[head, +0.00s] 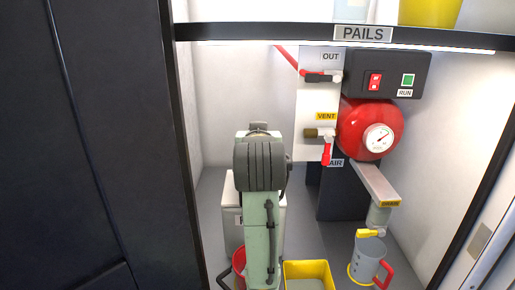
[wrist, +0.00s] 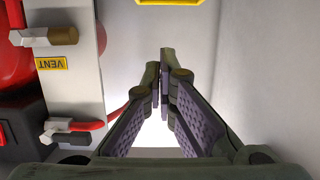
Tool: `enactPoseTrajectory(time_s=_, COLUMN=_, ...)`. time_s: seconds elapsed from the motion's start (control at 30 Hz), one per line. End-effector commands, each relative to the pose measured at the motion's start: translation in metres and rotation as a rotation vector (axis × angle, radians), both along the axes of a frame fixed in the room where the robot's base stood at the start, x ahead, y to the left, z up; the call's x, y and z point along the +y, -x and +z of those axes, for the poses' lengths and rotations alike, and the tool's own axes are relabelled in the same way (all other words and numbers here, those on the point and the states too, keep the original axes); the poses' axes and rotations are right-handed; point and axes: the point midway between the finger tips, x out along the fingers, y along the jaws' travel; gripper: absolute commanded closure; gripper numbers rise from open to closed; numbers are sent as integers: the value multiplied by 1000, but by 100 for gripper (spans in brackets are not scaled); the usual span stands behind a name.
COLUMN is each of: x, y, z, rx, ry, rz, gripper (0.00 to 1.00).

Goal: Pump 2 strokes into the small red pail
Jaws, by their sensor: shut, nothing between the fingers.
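A red pail (head: 239,262) stands low on the bench in the head view, largely hidden behind my arm. The spout hangs from a flat grey bar (head: 375,183) by the red tank (head: 362,130). My gripper (wrist: 162,62) is shut and empty in the wrist view, beside the white valve panel (wrist: 75,85). In the head view my arm hides the gripper's fingers.
The panel carries a red OUT lever (head: 322,76), a brass VENT valve (head: 318,132) and a red AIR lever (head: 327,151). A dark box (head: 392,62) has a red switch. A yellow bin (head: 308,268) and a pale box (head: 233,215) flank my arm. The PAILS shelf (head: 250,32) crosses above.

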Motion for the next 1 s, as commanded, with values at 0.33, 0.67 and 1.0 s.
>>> enactPoseTrajectory(time_s=0.33, x=0, y=-42, z=-32, rx=3, ry=-1, rz=0, gripper=100)
enactPoseTrajectory(time_s=0.67, x=0, y=-41, z=-50, rx=0, ry=-1, rz=0, gripper=100)
enactPoseTrajectory(time_s=1.0, x=0, y=-41, z=-54, rx=0, ry=-1, rz=1, gripper=100)
